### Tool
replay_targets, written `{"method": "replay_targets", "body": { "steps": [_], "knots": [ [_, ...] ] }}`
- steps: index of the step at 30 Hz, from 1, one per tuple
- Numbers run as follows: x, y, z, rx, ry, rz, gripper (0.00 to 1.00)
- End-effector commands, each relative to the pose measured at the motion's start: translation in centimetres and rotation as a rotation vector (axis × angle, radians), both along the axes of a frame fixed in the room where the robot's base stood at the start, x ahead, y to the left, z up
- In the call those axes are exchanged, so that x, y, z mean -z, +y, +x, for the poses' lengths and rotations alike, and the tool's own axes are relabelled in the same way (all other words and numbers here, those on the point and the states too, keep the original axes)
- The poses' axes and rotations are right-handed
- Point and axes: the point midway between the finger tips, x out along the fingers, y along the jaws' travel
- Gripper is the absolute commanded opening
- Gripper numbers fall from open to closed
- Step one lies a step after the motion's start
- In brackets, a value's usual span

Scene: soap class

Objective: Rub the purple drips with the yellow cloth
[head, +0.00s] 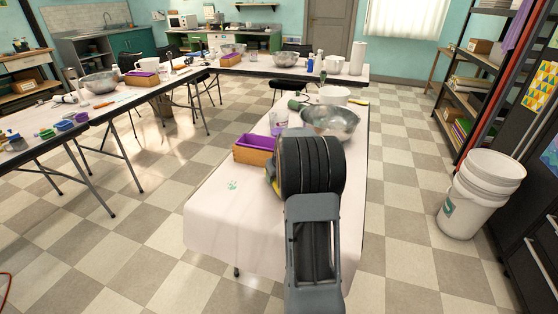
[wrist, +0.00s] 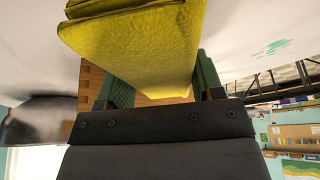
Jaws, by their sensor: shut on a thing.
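My gripper (wrist: 163,82) is shut on the yellow cloth (wrist: 140,40), a thick folded piece between its green-padded fingers in the wrist view. In the head view my dark wrist hides most of the gripper; a sliver of yellow (head: 271,183) shows at its left side. Teal-green drips (head: 232,185) lie on the white-covered table (head: 215,212), left of my gripper and apart from it. The drips also show in the wrist view (wrist: 272,47), right of the cloth. I see no purple drips.
A wooden box with a purple liner (head: 254,149) stands just beyond my gripper. The front left of the table is clear. White buckets (head: 480,193) stand at right.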

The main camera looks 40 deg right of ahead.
Motion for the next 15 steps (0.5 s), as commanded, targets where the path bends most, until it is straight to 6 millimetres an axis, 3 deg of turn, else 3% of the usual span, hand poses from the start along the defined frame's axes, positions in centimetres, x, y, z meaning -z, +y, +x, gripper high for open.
{"method": "replay_targets", "body": {
  "steps": [15],
  "knots": [
    [-5.0, 0.6, 0.3, -0.010, 0.000, 0.001, 0.39]
  ]
}}
